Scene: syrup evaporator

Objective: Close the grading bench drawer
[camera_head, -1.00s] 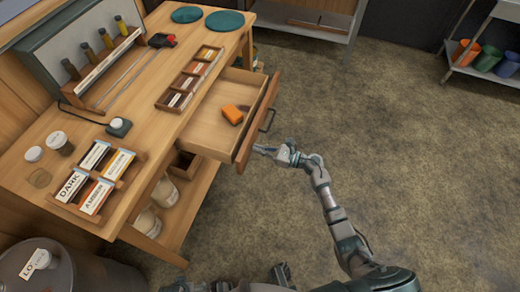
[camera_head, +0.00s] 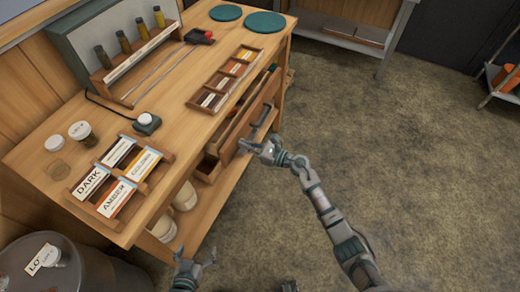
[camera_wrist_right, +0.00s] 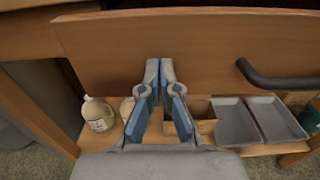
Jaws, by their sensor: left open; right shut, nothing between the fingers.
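The grading bench (camera_head: 165,125) stands at left in the head view. My right gripper (camera_head: 247,147) is shut and empty at the near end of the drawer front. In the right wrist view its fingertips (camera_wrist_right: 159,63) are against or very near the drawer front (camera_wrist_right: 205,50), left of the handle (camera_wrist_right: 275,78). My left gripper (camera_head: 197,263) is open and empty at the bottom of the head view, away from the drawer.
On the bench are a label rack (camera_head: 120,175), a card tray (camera_head: 226,80), a bottle stand (camera_head: 135,55) and teal discs (camera_head: 265,22). A barrel (camera_head: 65,268) stands at bottom left. Jugs (camera_wrist_right: 98,114) and grey trays (camera_wrist_right: 238,120) sit on the lower shelf. The floor right of the bench is open.

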